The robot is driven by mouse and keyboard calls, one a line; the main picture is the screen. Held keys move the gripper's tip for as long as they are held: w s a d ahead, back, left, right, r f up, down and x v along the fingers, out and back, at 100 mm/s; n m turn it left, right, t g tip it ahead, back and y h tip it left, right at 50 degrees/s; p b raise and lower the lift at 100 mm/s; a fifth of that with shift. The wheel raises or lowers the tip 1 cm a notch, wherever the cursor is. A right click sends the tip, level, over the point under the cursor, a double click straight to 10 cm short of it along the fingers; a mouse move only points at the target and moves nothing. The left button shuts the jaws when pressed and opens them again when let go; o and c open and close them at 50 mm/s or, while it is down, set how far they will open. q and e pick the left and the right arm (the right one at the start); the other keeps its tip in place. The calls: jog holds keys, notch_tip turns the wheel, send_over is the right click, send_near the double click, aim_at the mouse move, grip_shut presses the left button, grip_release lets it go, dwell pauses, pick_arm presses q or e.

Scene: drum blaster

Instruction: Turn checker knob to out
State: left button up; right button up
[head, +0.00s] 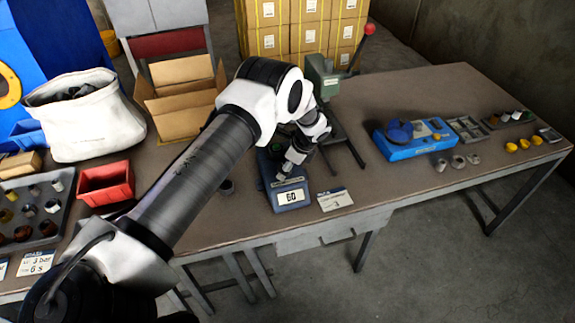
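A blue device (293,200) with a white label reading 60 sits near the front edge of the table, below the end of my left arm. It may be the checker, but I cannot tell for sure. My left gripper (285,172) points down at the top of this device, very close to it or touching it. The arm and gripper cover most of the device's upper part. I cannot make out a knob or its setting. The gripper fingers are too small and hidden to tell whether they are open. My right gripper is not in view.
A card (335,199) with a 3 stands right of the device. A green press (322,78) with a red-knobbed lever stands behind. A blue fixture (410,140) and small parts are farther right. A white bag (85,115), red bin (106,183) and open carton (180,118) are left.

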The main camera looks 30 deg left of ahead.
pick_arm(q)
jog(key=shift+r, duration=0.1)
jog(key=c, duration=0.5)
jog(key=shift+s+r, duration=0.3)
jog(key=c, duration=0.5)
jog(key=shift+s+r, duration=0.2)
jog(key=shift+c, duration=0.7)
jog(key=shift+w+f, duration=0.1)
jog(key=shift+f, duration=0.05)
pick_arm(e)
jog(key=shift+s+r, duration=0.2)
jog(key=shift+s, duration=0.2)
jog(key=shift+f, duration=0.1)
